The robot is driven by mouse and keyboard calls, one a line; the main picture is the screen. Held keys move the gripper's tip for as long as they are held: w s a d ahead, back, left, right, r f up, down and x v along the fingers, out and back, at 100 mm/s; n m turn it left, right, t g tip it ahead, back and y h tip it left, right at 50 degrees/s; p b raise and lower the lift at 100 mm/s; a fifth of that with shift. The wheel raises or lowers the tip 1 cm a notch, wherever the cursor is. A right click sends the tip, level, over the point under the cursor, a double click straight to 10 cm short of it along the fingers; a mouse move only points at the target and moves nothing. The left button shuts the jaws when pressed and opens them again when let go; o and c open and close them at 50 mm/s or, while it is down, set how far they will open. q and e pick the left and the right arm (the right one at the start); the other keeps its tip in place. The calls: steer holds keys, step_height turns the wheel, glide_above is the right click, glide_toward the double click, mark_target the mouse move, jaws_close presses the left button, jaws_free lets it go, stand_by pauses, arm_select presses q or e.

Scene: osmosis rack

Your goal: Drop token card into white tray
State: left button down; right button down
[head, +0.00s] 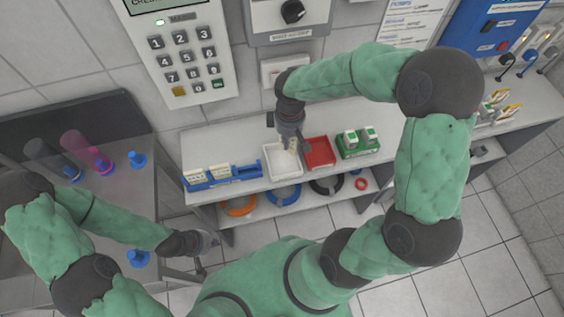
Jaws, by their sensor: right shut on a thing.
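The white tray (271,170) sits on the shelf at the centre of the head view, between a blue rack and a red tray. My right gripper (292,146) points down over the white tray and is shut on a small pale card (292,143), probably the token card. The fingers partly hide the card, and I cannot tell whether it touches the tray. My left gripper (210,243) is low on the left, in front of the shelf and away from the trays. Its fingers are too small and faint to read.
The red tray (320,152) stands just right of the white tray, and a green holder (358,148) with white-topped items is beyond it. The blue rack (222,178) holds pale cards at left. A keypad panel (182,60) is on the wall behind.

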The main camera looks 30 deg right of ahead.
steer(key=shift+f+b, duration=0.8)
steer(key=shift+f, duration=0.6)
steer(key=c, duration=1.1)
jaws_free()
steer(key=shift+r, duration=0.1)
step_height(320, 180, up, 12)
